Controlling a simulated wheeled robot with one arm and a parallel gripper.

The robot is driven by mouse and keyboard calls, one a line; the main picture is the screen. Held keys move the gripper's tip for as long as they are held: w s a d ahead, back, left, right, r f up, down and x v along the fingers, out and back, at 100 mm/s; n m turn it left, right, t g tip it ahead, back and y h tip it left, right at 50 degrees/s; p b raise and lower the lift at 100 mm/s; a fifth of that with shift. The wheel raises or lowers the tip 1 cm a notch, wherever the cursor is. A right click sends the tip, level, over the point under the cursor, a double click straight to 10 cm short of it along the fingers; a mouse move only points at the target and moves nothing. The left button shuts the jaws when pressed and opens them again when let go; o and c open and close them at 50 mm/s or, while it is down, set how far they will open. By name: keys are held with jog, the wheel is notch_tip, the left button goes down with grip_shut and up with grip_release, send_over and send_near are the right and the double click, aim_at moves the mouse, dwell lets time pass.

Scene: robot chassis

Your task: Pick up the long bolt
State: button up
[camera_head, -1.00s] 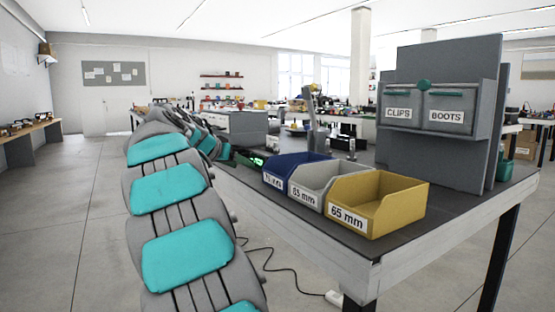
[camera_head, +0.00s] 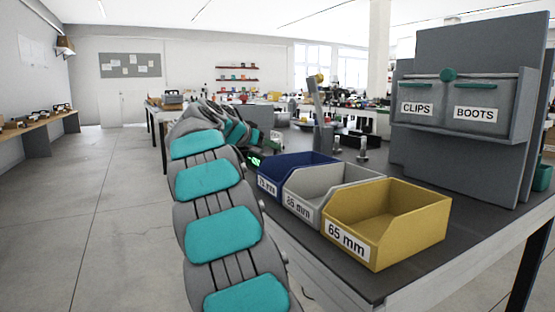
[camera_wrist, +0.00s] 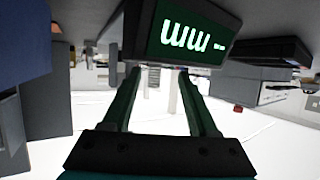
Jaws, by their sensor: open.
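My gripper (camera_wrist: 160,74) is open in the wrist view, with two green fingers apart and nothing clearly held. A display on it reads "mm" upside down. In the head view, my arm reaches away beside the table, and its green-lit end is partly hidden behind the bins. Small upright metal pieces, which look like bolts (camera_head: 363,149), stand on the table behind the bins, to the right of my gripper. I cannot tell which one is long. Thin grey upright shapes show beyond the fingers in the wrist view, too blurred to identify.
On the dark table (camera_head: 470,235) stand a blue bin (camera_head: 290,161), a grey bin (camera_head: 310,205) and a yellow bin (camera_head: 400,225) labelled 65 mm. Floor (camera_head: 80,230) at left is clear.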

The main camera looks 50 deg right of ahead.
aim_at(276, 153)
jog(key=x, duration=0.5)
jog(key=shift+s+d, duration=0.15)
jog(key=shift+s, duration=0.2)
grip_shut()
dwell(0.4)
